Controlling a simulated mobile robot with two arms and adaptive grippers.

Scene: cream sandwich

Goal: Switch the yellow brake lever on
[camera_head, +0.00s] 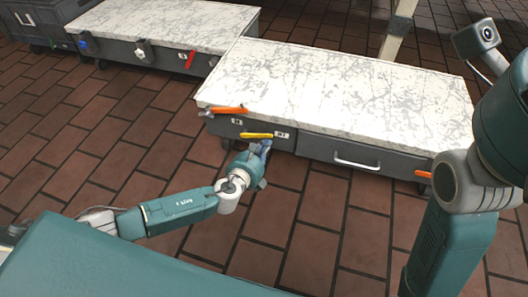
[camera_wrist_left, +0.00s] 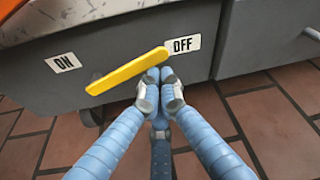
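The yellow brake lever (camera_head: 256,135) is on the dark front side of the marble-topped cart. In the left wrist view the lever (camera_wrist_left: 128,72) slants from lower left up to the right. Its right end is beside the OFF label (camera_wrist_left: 181,45), and the ON label (camera_wrist_left: 62,63) is up to the left of its lower end. My left gripper (camera_head: 264,146) is at the cart's front. In the left wrist view its blue fingertips (camera_wrist_left: 160,76) are together just below the lever's right end; whether they touch it is unclear. My right gripper is out of view.
The marble top (camera_head: 340,95) is bare. An orange lever (camera_head: 224,110) is left of the yellow one, and a silver handle (camera_head: 356,162) is to its right. Another cart (camera_head: 165,22) stands at the back left. Brick floor (camera_head: 100,140) is open in front.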

